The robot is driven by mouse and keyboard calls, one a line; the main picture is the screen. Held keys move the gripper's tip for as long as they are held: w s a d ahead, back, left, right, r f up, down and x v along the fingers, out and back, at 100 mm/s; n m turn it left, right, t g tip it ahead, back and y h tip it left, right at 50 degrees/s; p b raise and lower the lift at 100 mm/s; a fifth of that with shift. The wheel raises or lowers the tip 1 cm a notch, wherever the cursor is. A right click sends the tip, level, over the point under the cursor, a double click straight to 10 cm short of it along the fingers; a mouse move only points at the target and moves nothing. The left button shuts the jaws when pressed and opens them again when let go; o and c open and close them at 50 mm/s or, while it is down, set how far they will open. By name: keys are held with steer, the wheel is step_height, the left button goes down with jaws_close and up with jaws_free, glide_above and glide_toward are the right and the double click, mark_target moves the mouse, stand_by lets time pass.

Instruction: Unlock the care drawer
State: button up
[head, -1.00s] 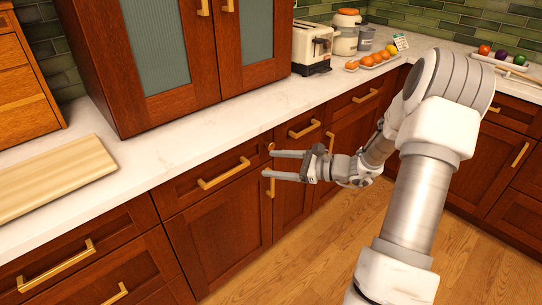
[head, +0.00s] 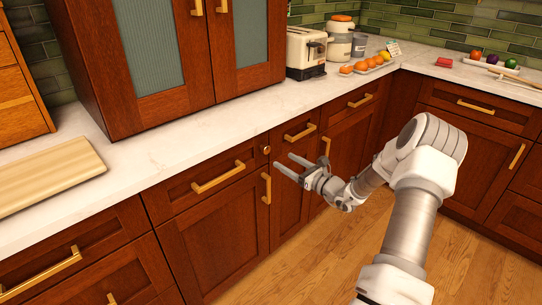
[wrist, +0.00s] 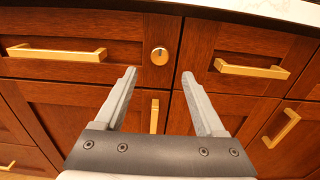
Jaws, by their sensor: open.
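A round brass lock (head: 266,150) sits at the upper right end of a wooden drawer front (head: 180,200) with a brass bar handle (head: 218,177). In the wrist view the lock (wrist: 159,56) shows a small dark mark on its face, which looks upright. My gripper (head: 284,161) is open and empty, just right of the lock in the head view. In the wrist view its fingertips (wrist: 159,74) spread to either side below the lock. The gap in depth is hard to judge, but no contact shows.
A second drawer with a brass handle (head: 300,132) is just right of the lock. A vertical door handle (head: 266,188) stands below it. The counter (head: 190,140) overhangs above, with a toaster (head: 306,52) and a cutting board (head: 45,175). The floor in front is clear.

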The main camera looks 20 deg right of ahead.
mark_target(268, 150)
steer(key=b+x, duration=0.1)
steer(key=x, duration=0.7)
steer(key=shift+c, duration=0.4)
jaws_close()
stand_by(0.9)
